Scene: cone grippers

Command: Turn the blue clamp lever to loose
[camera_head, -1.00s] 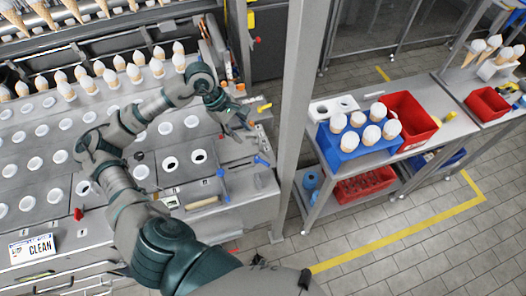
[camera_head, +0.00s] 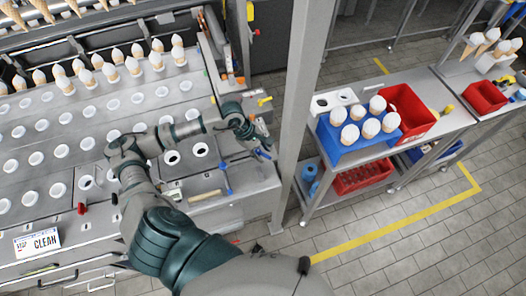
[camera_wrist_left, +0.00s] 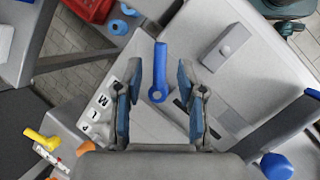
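The blue clamp lever (camera_wrist_left: 160,72) shows in the left wrist view as a short bar with a round eye at its near end. It points away from my wrist, on the grey worktop's corner. My left gripper (camera_wrist_left: 159,80) is open, with one finger on each side of the lever and a gap to both. In the head view my left gripper (camera_head: 256,138) is just above the lever (camera_head: 262,154), at the right end of the worktop (camera_head: 250,178). Whether the gripper's tips are level with the lever is hard to tell. My right gripper is not in view.
Another blue handle (camera_head: 223,178) stands left of the lever. A yellow lever (camera_wrist_left: 42,138) and a lettered plate (camera_wrist_left: 100,103) lie left in the wrist view. A grey post (camera_head: 297,110) rises right of the worktop. A cart with a blue cone holder (camera_head: 350,152) stands beyond.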

